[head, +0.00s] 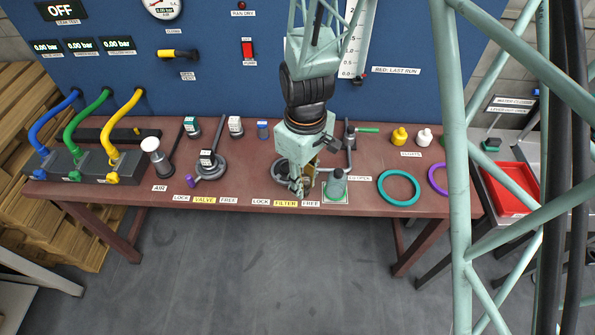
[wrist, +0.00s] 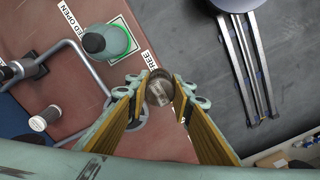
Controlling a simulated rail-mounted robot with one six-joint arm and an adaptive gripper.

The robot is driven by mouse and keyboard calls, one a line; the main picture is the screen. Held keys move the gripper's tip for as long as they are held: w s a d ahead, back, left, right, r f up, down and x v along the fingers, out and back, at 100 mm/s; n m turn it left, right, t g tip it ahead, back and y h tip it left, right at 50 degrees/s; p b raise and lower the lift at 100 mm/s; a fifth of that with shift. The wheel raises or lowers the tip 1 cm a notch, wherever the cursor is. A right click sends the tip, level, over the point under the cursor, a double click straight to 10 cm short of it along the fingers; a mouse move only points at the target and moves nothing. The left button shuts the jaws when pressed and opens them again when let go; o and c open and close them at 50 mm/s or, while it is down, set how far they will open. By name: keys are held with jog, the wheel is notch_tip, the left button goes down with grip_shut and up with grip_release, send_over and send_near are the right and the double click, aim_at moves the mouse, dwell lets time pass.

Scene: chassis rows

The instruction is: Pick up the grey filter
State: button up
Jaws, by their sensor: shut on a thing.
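My gripper (head: 300,189) is low over the front of the red-brown bench, just behind the FREE end of the FILTER label. In the wrist view its fingertips (wrist: 160,88) close on a small grey, shiny round piece (wrist: 159,92). Its lower part is hidden, and I cannot tell for sure that it is the grey filter. A grey ring-shaped base (head: 281,172) is beside and partly behind the gripper. A grey-green bottle-like piece (head: 336,186) stands on a green-ringed pad just right of the gripper; it also shows in the wrist view (wrist: 110,42).
A bent grey pipe (wrist: 86,66) rises close to the fingers. A valve with a grey handle (head: 208,170) is to the left. A teal ring (head: 398,188) lies to the right, and a red tray (head: 508,188) is farther right. Small capped canisters stand at the back.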

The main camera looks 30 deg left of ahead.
jog(key=shift+s+d+r, duration=0.1)
jog(key=shift+s+d, duration=0.65)
jog(key=shift+d, duration=0.2)
jog(key=shift+a, duration=0.1)
